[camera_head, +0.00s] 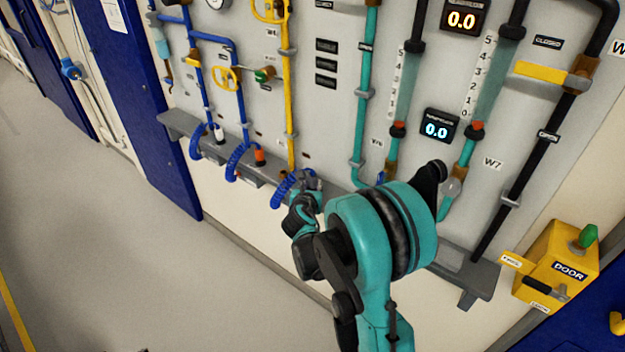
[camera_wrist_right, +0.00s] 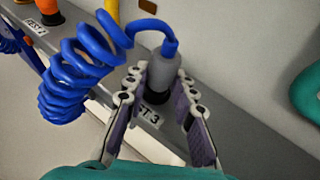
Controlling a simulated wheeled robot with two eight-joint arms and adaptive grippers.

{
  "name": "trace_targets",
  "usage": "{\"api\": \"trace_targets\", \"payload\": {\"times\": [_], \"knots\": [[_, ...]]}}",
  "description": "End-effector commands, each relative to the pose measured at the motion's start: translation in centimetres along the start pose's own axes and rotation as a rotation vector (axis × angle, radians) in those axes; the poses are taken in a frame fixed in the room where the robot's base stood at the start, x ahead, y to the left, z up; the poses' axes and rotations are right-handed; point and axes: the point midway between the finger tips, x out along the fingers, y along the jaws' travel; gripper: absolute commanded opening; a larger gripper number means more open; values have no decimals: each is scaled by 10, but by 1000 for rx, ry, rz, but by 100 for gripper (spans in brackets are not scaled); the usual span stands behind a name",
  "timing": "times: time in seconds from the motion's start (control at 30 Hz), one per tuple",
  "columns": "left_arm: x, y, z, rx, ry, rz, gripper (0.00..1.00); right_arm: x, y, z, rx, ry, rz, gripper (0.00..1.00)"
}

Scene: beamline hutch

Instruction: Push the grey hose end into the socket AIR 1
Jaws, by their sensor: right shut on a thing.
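The grey hose end (camera_wrist_right: 160,73) stands upright at the grey ledge (camera_wrist_right: 112,98), in a black seat above the label "ST 3", partly covered by my fingers. Its coiled blue hose (camera_wrist_right: 72,80) bends from its top to the left; the coil (camera_head: 284,190) also shows in the head view. My right gripper (camera_wrist_right: 162,84) has its fingers on both sides of the grey end and is shut on it. In the head view the gripper (camera_head: 303,196) is at the ledge and hides the end. I cannot make out the socket AIR 1. My left gripper is not in view.
On the ledge to the left stand a white hose end (camera_head: 219,133) and an orange one (camera_head: 259,156), each with a blue coil. A yellow pipe (camera_head: 289,110) and teal pipes (camera_head: 364,110) run down the panel. A yellow door box (camera_head: 557,262) is at right. The floor at left is clear.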

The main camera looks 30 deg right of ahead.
Motion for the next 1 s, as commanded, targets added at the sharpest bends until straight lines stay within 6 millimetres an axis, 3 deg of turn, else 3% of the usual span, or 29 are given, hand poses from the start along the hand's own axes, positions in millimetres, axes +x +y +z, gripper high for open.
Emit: {"api": "trace_targets", "payload": {"times": [1.0], "knots": [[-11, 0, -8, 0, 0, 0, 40, -7, 0, 18, -1, -1, 1, 0]]}}
